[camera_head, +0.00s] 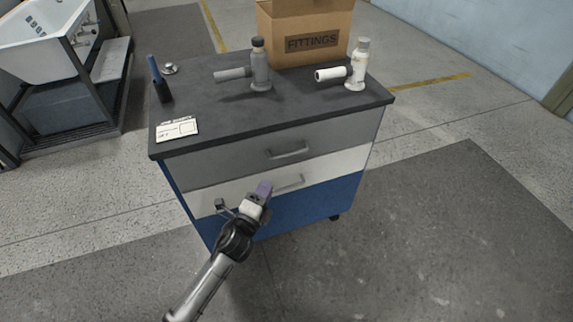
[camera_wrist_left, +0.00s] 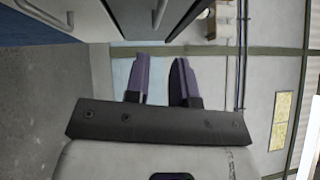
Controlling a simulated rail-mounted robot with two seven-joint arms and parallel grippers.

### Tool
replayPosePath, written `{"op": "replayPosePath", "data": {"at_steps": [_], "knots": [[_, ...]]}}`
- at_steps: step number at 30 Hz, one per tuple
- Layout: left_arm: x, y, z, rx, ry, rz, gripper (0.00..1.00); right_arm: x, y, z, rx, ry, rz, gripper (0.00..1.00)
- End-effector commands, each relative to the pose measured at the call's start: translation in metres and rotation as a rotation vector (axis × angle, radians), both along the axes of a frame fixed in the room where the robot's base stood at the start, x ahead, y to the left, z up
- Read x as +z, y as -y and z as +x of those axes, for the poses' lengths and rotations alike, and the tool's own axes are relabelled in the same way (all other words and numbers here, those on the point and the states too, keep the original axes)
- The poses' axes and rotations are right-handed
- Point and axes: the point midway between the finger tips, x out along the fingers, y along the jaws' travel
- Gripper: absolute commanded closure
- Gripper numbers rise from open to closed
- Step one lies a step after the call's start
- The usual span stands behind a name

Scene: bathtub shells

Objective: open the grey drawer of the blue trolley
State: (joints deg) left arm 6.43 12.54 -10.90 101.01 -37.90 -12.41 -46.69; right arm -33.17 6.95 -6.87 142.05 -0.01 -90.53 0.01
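The blue trolley (camera_head: 318,205) stands in the middle of the head view. Its grey drawer (camera_head: 230,158) is the top one, flush with the body and closed, with a bar handle (camera_head: 288,149) on its front. My left gripper (camera_head: 264,187) is in front of the white drawer below, lower and left of the grey handle. In the left wrist view, its purple fingers (camera_wrist_left: 161,68) are apart with nothing between them. The grey drawer's handle (camera_wrist_left: 158,15) shows above the fingers there, apart from them. My right gripper is in neither view.
The white drawer (camera_head: 338,164) has its own handle (camera_head: 289,184) close to my left gripper. On the dark top stand a fittings box (camera_head: 312,42), a grey fitting (camera_head: 261,68), a white fitting (camera_head: 356,70), a card (camera_head: 177,128) and a dark tool (camera_head: 160,82). Floor at right is clear.

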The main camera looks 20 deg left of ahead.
Motion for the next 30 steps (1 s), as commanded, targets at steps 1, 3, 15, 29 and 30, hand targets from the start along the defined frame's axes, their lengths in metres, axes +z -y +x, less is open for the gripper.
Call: {"op": "replayPosePath", "data": {"at_steps": [1, 3, 15, 29, 30], "knots": [[-0.004, 0.001, 0.003, -0.004, 0.006, 0.008, 0.77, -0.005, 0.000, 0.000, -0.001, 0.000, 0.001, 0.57], [-0.003, 0.001, 0.007, -0.007, 0.012, 0.015, 0.77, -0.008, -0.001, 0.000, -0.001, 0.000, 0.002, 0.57], [0.004, 0.006, 0.074, -0.007, 0.013, 0.016, 0.77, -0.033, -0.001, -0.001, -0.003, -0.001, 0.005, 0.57], [0.013, 0.010, 0.131, -0.006, 0.011, 0.015, 0.77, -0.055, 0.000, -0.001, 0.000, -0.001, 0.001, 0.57], [0.013, 0.010, 0.134, -0.007, 0.011, 0.015, 0.77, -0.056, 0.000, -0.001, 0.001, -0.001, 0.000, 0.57]]}}
